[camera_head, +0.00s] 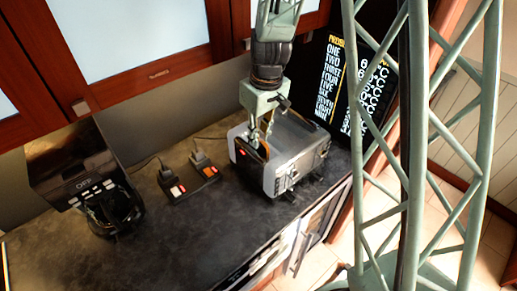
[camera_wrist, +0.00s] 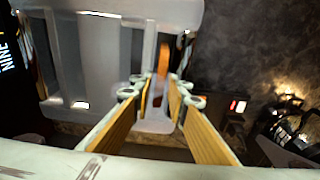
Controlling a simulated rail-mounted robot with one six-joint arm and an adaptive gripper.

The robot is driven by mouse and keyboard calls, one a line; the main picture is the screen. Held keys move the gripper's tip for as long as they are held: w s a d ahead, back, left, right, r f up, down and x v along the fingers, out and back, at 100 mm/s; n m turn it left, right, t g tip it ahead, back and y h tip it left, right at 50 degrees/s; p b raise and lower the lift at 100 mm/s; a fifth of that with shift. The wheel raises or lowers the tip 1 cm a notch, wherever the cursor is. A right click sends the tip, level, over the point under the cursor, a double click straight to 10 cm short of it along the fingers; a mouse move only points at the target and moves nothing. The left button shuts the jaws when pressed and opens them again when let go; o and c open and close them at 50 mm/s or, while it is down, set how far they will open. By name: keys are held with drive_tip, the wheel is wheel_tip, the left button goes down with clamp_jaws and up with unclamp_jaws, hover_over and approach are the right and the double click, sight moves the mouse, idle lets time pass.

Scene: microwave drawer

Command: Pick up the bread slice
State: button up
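My gripper (camera_head: 262,132) points down over the left end of a grey and black toaster (camera_head: 303,154). The toaster also fills the upper left of the wrist view (camera_wrist: 100,55). In the wrist view, the two tan-padded fingers of my gripper (camera_wrist: 162,92) stand apart with a gap between them. A narrow orange-brown strip (camera_wrist: 163,58), seemingly the bread slice edge-on, shows beyond the fingertips in line with the gap. In the head view a small brown edge (camera_head: 263,151) shows at the toaster's top by the fingertips. Most of the slice is hidden, and contact cannot be told.
A black coffee machine (camera_head: 80,167) stands at the counter's left. Red-framed cabinets (camera_head: 130,40) hang above. A black price board (camera_head: 350,85) stands behind right. The front counter (camera_head: 165,240) is clear.

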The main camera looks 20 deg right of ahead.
idle(0.3)
clamp_jaws()
drive_tip(key=shift+r, duration=0.1)
wheel_tip(320, 180, up, 10)
drive_tip(key=shift+b, duration=0.35)
idle(0.6)
drive_tip(key=shift+d, duration=0.1)
idle(1.1)
